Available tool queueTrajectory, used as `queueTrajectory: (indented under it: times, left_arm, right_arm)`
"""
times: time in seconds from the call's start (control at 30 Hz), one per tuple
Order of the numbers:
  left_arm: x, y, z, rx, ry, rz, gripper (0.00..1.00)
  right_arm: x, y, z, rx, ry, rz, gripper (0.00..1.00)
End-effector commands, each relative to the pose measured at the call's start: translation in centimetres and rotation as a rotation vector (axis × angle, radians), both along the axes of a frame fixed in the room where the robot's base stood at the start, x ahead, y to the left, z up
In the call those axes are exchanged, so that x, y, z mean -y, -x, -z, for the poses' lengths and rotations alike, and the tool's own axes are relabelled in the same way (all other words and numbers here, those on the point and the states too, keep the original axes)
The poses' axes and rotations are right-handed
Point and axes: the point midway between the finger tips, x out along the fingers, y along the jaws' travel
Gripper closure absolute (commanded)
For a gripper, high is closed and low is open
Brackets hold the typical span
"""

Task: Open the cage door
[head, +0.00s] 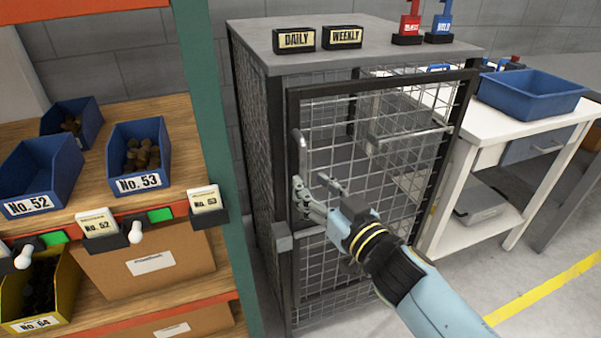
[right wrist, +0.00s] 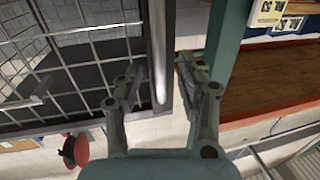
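The cage (head: 262,150) is a dark-framed wire-mesh box with a grey top. Its mesh door (head: 400,150) faces me and looks shut or nearly shut. A grey vertical handle (head: 301,150) is on the door's left side. My right gripper (head: 312,184) is at the lower part of this handle, its fingers spread. In the right wrist view my right gripper (right wrist: 160,88) shows its two fingers apart, with a pale upright bar (right wrist: 158,55), apparently the handle, between them. I cannot tell whether either finger touches it. My left gripper is not in view.
A shelf rack with a green post (head: 212,110) and blue bins (head: 140,155) stands close on the left. DAILY (head: 294,40) and WEEKLY (head: 342,37) signs sit on the cage. A white table (head: 480,125) with a blue tray (head: 530,98) stands right. Floor (head: 480,275) shows in front.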

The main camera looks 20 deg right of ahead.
Motion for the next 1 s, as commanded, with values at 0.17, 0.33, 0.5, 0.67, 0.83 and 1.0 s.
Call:
queueTrajectory:
  times: [0.17,0.33,0.5,0.67,0.83,1.0]
  left_arm:
    - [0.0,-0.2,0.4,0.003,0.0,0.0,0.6]
    - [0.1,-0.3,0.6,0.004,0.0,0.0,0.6]
    - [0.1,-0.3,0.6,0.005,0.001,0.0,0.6]
    - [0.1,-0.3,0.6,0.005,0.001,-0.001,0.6]
    - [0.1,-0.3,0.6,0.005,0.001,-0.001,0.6]
    - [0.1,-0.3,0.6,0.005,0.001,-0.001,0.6]
  right_arm:
    - [-0.7,-2.9,0.1,0.0,-0.001,0.0,0.62]
    - [-1.0,-4.2,0.1,-0.001,-0.002,0.0,0.62]
    - [-1.0,-4.4,0.1,-0.002,-0.001,0.0,0.62]
    - [-1.0,-4.3,0.1,-0.001,-0.001,0.0,0.67]
    - [-1.0,-4.3,0.1,-0.001,-0.001,0.0,0.89]
    - [-1.0,-4.3,0.1,-0.001,-0.001,0.0,1.0]
